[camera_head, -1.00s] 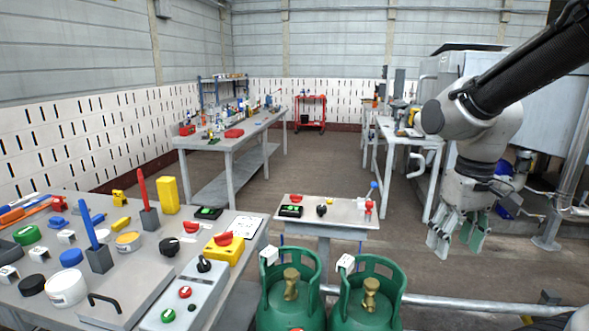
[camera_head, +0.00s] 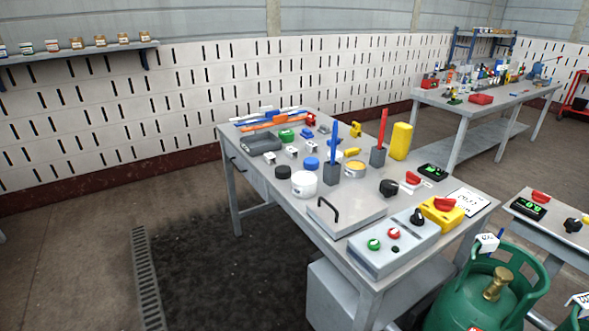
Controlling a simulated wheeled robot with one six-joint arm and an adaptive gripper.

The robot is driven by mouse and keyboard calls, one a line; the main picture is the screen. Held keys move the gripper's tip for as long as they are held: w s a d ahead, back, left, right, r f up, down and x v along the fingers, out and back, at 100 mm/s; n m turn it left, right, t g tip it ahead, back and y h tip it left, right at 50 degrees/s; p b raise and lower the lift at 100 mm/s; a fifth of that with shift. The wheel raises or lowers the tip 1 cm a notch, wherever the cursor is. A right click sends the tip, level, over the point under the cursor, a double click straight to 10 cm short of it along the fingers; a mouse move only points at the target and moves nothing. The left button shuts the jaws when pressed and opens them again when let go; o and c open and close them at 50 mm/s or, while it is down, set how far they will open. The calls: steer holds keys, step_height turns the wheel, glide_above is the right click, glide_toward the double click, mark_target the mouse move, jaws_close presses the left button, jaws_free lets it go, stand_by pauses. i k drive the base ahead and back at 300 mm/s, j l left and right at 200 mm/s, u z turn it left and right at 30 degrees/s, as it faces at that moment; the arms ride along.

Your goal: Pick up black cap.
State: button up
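The black cap (camera_head: 283,172) is a small, flat, round disc on the grey workbench (camera_head: 262,178), near its front-left edge. It lies just left of an open-looking white tub (camera_head: 304,186) and close to a blue cap (camera_head: 312,163). A green cap (camera_head: 286,135) sits farther back on the same bench. A black knob-like part (camera_head: 388,187) stands farther right. My gripper is out of view, so its state does not show.
A red post (camera_head: 382,130), a blue post (camera_head: 333,145) and a yellow block (camera_head: 400,141) stand on the bench. A grey panel with a black handle (camera_head: 350,222) lies in front. Green gas cylinders (camera_head: 480,300) stand at lower right. Floor left of the bench is clear.

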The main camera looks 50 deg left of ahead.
mark_target(282, 172)
steer(key=k+j+u, duration=0.1)
steer(key=u, duration=0.3)
steer(key=k+j+u, duration=0.1)
steer(key=u, duration=0.3)
steer(key=l+u, duration=0.15)
steer(key=u, duration=0.35)
steer(key=i+l+u, duration=0.1)
steer(key=u, duration=0.4)
steer(key=i+j+z, duration=0.1)
steer(key=i+j, duration=0.45)
steer(key=i+j+z, duration=0.15)
steer(key=j, duration=0.3)
steer(key=i+j, duration=0.3)
steer(key=i+j+z, duration=0.15)
steer(key=j, duration=0.3)
steer(key=i+j, duration=0.3)
steer(key=i+j+z, duration=0.05)
steer(key=j, duration=0.05)
